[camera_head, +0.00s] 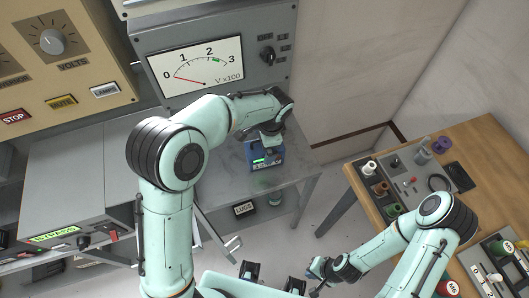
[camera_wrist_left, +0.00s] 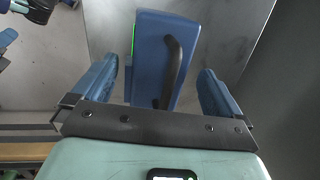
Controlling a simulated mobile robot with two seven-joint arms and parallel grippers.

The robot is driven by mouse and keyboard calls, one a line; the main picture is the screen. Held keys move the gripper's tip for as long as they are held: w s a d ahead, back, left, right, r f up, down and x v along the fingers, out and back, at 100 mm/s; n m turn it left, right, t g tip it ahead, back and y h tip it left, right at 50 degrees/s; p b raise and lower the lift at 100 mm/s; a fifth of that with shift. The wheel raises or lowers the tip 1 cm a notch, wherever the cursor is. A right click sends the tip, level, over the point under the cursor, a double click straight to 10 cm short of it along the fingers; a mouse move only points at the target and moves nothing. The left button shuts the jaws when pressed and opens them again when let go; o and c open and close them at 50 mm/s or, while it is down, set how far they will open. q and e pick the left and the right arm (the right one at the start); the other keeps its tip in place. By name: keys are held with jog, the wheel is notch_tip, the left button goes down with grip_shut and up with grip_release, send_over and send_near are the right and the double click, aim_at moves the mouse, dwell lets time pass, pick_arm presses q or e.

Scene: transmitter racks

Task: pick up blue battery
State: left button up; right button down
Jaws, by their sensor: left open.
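The blue battery (camera_head: 266,158) stands on the grey metal bench, with a green light strip on its face. In the left wrist view the battery (camera_wrist_left: 150,50) shows from above, with a black handle (camera_wrist_left: 174,70) along its top. My left gripper (camera_wrist_left: 158,85) is open, with one blue finger on either side of the battery and visible gaps. In the head view my left wrist hides part of the battery's top and my fingers. My right gripper (camera_head: 318,270) is low in front of the wooden table, away from the battery; its jaw opening is too small to read.
The grey bench (camera_head: 225,150) carries a grey cabinet (camera_head: 85,180) at left. A meter panel (camera_head: 205,65) rises behind the battery. A LUGS drawer (camera_head: 244,209) is below. The wooden table (camera_head: 485,140) at right holds spools and trays. Floor shows between them.

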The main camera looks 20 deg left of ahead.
pick_arm(q)
jog(key=shift+f, duration=0.3)
jog(key=c, duration=1.8)
jog(key=shift+w+r, duration=0.15)
grip_shut()
